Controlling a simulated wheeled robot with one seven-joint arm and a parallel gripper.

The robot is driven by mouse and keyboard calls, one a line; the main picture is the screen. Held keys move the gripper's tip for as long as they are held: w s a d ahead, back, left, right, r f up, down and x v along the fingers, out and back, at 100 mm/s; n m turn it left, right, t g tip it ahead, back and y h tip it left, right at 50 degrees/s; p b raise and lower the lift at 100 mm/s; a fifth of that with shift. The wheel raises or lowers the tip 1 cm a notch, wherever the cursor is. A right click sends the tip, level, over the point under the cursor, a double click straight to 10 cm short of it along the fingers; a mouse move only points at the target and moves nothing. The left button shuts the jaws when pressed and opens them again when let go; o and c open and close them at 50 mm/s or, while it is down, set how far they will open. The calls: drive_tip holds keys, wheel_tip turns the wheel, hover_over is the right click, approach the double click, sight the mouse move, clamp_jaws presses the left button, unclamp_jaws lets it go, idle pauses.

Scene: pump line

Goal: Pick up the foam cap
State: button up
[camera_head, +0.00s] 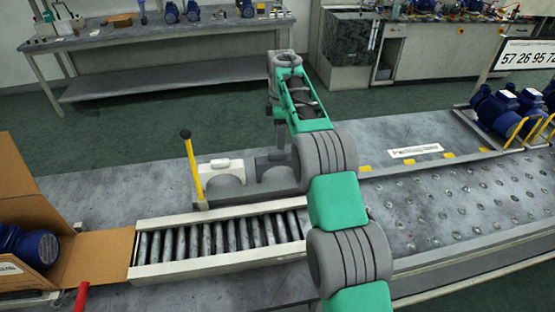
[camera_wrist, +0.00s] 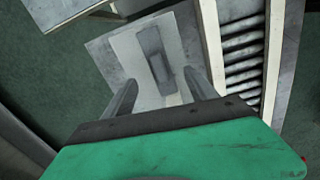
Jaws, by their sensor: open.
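Two foam caps stand side by side on a grey plate behind the roller conveyor: a white foam cap (camera_head: 220,171) on the left and a dark grey one (camera_head: 268,160) on the right, partly hidden by my arm. My gripper (camera_head: 279,138) is above the dark grey cap in the head view. In the wrist view, my gripper (camera_wrist: 160,90) is open, its two fingers apart and empty. A grey raised block (camera_wrist: 156,58) on a paler piece lies beyond and between the fingertips. I cannot tell the gap to it.
A yellow post (camera_head: 191,165) stands left of the white cap. The roller conveyor (camera_head: 215,243) runs in front. An open cardboard box (camera_head: 30,190) with a blue pump is at the left. Blue pumps (camera_head: 505,110) stand at the far right.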

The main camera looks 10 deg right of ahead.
sight(277, 153)
drive_tip(key=shift+w+f+n, duration=0.25)
drive_tip(key=shift+f+n, duration=0.1)
drive_tip(key=shift+f, duration=0.2)
drive_tip(key=shift+w+f+n, duration=0.25)
drive_tip(key=shift+f+n, duration=0.1)
drive_tip(key=shift+f, duration=0.15)
drive_tip(key=f, duration=0.2)
drive_tip(key=f+p, duration=0.1)
drive_tip(key=f, duration=0.4)
drive_tip(key=shift+s+a+f, duration=0.2)
drive_tip(key=shift+a+f, duration=0.1)
drive_tip(key=shift+a, duration=0.05)
drive_tip(key=c, duration=1.4)
clamp_jaws()
drive_tip(key=shift+r, duration=0.2)
